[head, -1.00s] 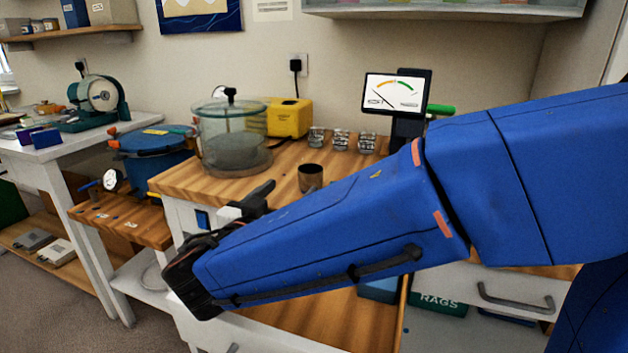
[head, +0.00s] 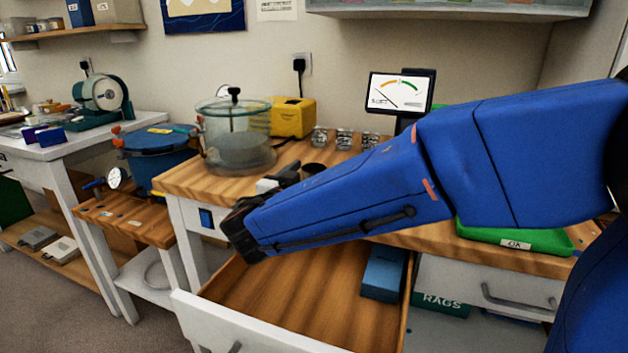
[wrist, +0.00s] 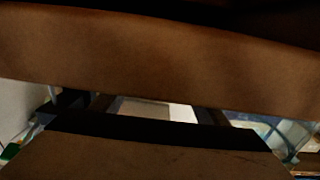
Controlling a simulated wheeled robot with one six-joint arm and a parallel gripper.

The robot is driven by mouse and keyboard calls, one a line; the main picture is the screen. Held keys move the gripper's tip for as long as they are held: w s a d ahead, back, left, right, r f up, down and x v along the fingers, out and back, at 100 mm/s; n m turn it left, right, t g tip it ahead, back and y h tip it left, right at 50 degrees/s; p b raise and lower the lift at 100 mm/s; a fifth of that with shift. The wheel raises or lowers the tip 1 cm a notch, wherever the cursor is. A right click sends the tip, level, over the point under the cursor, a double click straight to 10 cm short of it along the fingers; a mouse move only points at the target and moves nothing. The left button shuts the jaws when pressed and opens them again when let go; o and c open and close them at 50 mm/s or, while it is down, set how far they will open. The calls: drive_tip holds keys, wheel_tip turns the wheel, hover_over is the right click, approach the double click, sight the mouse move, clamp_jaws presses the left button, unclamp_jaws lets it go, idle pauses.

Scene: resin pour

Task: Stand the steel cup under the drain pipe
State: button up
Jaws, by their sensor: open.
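A dark, brownish metal cup (head: 314,168), which looks like the steel cup, stands on the wooden worktop. My arm hides its lower part in the head view. My gripper (head: 287,175) is open, low over the worktop just left of the cup in the picture. I cannot tell whether the jaws touch or surround the cup. The wrist view is filled by large brown surfaces and a dark bar, too close to identify. I cannot make out a drain pipe; a blue lidded pot (head: 158,160) with a gauge stands on the lower bench at left.
A glass chamber (head: 237,132) stands left of the cup, with a yellow box (head: 293,117) behind. Several small metal pieces (head: 344,139) and a gauge display (head: 399,91) stand behind. An open drawer (head: 300,300) juts out below my arm. A green tray (head: 540,240) lies at right.

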sight(318, 165)
drive_tip(key=shift+x, duration=2.15)
drive_tip(key=shift+d+r, duration=0.1)
drive_tip(key=shift+d, duration=0.1)
drive_tip(key=shift+c, duration=0.5)
drive_tip(key=shift+s, duration=0.1)
drive_tip(key=c, duration=1.1)
drive_tip(key=shift+r, duration=0.1)
drive_tip(key=shift+r, duration=0.25)
drive_tip(key=v, duration=1.8)
